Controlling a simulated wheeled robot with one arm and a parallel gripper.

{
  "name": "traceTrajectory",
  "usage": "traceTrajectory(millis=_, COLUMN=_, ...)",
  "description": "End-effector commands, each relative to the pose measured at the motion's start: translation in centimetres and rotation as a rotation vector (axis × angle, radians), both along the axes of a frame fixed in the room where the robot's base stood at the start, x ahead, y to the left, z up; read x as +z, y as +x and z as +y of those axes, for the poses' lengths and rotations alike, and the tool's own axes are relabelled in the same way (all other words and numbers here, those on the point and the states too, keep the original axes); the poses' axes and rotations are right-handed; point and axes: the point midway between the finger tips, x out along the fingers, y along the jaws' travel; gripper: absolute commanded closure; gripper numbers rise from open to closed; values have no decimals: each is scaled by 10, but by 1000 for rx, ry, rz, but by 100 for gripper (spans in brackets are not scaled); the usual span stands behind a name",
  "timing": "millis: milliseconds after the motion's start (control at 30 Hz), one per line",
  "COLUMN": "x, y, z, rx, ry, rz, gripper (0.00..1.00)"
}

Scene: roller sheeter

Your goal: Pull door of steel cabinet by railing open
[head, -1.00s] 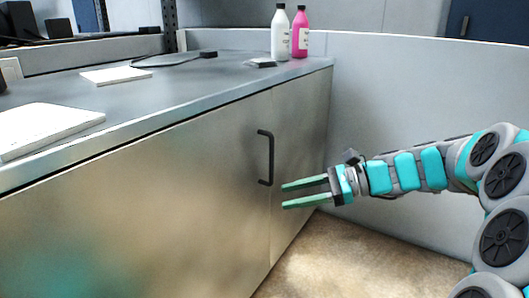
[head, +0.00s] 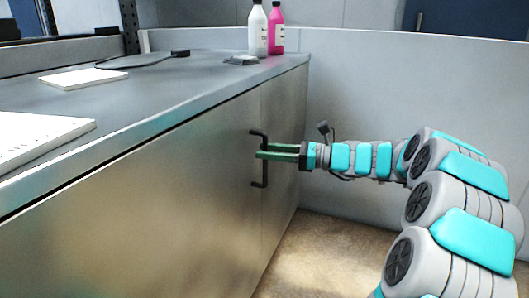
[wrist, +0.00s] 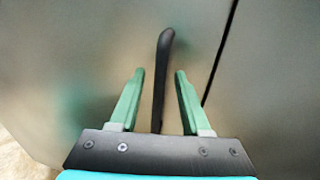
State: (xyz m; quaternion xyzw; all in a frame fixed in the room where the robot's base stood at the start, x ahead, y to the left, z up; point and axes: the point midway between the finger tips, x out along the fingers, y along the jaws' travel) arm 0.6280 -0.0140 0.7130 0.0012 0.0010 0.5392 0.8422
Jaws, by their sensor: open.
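The steel cabinet (head: 160,200) has a flat brushed door, with a thin vertical gap along its right edge. Its railing is a black vertical bar handle (head: 265,176) near that edge. The door looks closed. My gripper (head: 259,154) is at the handle's middle height, pointing left, and hides part of the bar. In the wrist view the handle (wrist: 162,80) stands between my two green fingers (wrist: 159,74), with a gap on each side. The fingers are open. I cannot tell if anything touches the bar.
On the grey countertop (head: 170,88) stand a white bottle (head: 258,30), a pink bottle (head: 276,30), white papers (head: 84,78) and a dark cable. A grey partition (head: 390,90) rises at the right. The brown floor (head: 320,250) beside the cabinet is clear.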

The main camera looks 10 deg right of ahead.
Motion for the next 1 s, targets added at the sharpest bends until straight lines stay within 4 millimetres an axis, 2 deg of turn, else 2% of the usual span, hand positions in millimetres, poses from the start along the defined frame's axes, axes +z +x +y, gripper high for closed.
traceTrajectory(millis=133, x=0, y=3, z=9, rx=1, ry=1, rz=0, gripper=53)
traceTrajectory(millis=400, x=0, y=4, z=9, rx=0, ry=0, rz=-1, gripper=53)
traceTrajectory(millis=800, x=0, y=4, z=9, rx=0, ry=0, rz=-1, gripper=98)
traceTrajectory(millis=1000, x=0, y=4, z=9, rx=0, ry=0, rz=-1, gripper=100)
